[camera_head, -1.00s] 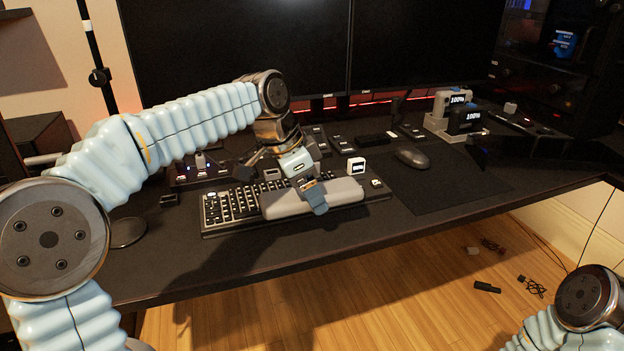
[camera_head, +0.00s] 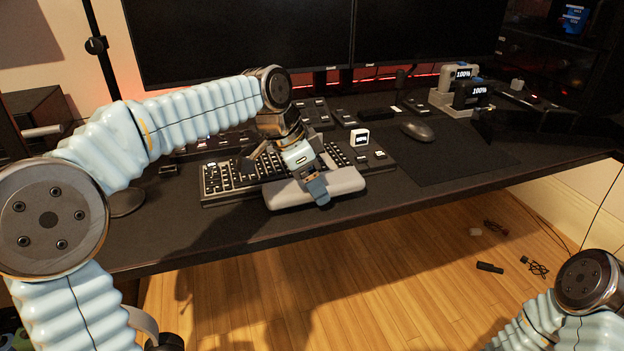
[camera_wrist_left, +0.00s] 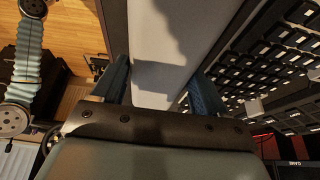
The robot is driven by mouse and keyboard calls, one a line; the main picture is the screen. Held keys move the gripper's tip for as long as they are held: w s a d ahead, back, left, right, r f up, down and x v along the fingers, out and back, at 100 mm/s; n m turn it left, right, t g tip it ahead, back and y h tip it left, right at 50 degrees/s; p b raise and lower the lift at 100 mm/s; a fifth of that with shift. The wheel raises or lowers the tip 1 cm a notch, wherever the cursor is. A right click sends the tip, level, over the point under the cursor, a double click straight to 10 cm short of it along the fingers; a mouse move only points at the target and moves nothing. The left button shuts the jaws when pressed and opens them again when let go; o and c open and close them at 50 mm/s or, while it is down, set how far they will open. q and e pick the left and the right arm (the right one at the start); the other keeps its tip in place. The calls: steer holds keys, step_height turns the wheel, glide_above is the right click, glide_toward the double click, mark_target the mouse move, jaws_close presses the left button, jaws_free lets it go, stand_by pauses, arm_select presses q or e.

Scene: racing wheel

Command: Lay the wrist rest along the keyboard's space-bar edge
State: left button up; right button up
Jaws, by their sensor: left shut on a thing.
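The grey, padded wrist rest (camera_head: 285,195) is in my left gripper (camera_head: 314,188), which is shut across its width near the middle. The wrist view also shows the wrist rest (camera_wrist_left: 165,35) between the two blue fingers of my left gripper (camera_wrist_left: 160,88). The black keyboard (camera_head: 228,180) lies on the desk. The rest runs along its near side, right of its left end, and overlaps its near edge in the head view. I cannot tell whether the rest touches the desk. My left arm hides some middle keys. My right gripper is out of view.
The dark desk (camera_head: 190,232) has free room in front of the keyboard. A mouse (camera_head: 417,131) lies on the mat (camera_head: 450,155) to the right. Two monitors (camera_head: 430,40) stand at the back.

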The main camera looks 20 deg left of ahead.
arm_select(q)
steer(key=shift+s+f, duration=0.2)
steer(key=shift+f, duration=0.65)
steer(key=o, duration=0.8)
steer(key=shift+w+a+f, duration=0.1)
steer(key=shift+w+f, duration=0.05)
steer(key=shift+w, duration=0.05)
steer(key=o, duration=0.5)
steer(key=shift+r, duration=0.25)
steer(key=shift+c, duration=0.2)
steer(key=shift+r, duration=0.1)
